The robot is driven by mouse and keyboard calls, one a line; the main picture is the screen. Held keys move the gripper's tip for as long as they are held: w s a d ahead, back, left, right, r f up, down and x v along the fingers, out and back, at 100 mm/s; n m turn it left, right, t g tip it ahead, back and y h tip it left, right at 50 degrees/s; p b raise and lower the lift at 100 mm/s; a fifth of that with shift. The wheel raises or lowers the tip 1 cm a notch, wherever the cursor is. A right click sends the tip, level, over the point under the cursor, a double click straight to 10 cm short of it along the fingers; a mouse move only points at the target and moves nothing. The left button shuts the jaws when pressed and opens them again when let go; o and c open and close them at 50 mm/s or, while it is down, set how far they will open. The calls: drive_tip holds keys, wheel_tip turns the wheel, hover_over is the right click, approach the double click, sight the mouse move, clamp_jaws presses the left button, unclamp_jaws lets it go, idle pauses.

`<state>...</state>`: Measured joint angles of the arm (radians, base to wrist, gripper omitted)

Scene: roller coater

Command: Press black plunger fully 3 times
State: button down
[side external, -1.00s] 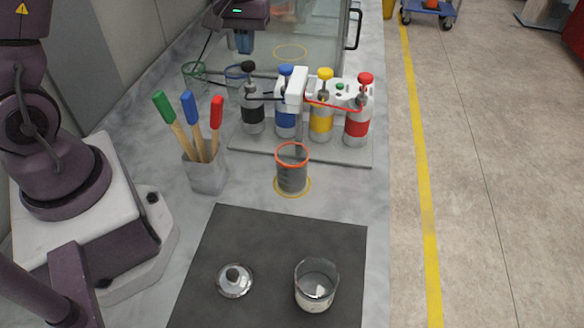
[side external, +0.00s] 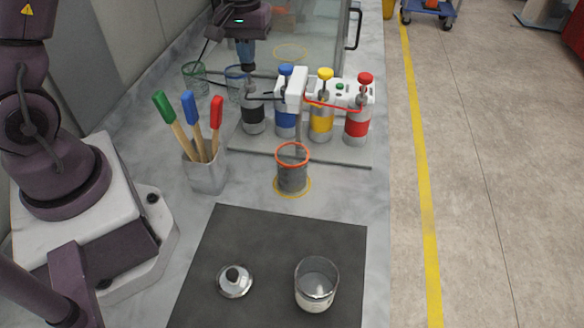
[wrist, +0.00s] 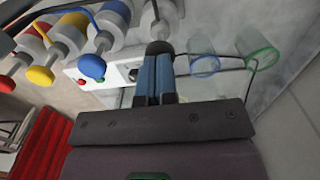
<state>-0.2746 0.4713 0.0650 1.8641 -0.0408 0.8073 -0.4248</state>
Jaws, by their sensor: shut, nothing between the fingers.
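The black-labelled bottle (side external: 253,117) stands at the left end of the row of bottles in the side view. My gripper (side external: 248,68) is directly above it, pointing down with its fingers shut and empty. In the wrist view the black plunger (wrist: 159,47) is right at the tips of my shut blue fingers (wrist: 158,60). They appear to touch or nearly touch its top. I cannot tell how far the plunger is down.
Blue (side external: 286,70), yellow (side external: 325,74) and red (side external: 365,78) plungers stand to the right, beside a white dispenser head (side external: 296,86). An orange-rimmed cup (side external: 292,172) stands in front. A holder (side external: 206,173) with coloured-handled tools is at left. Green- and blue-rimmed glasses stand behind.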

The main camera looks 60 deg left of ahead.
drive_tip(key=shift+f, duration=1.35)
drive_tip(key=shift+r, duration=2.3)
wheel_tip(320, 180, up, 6)
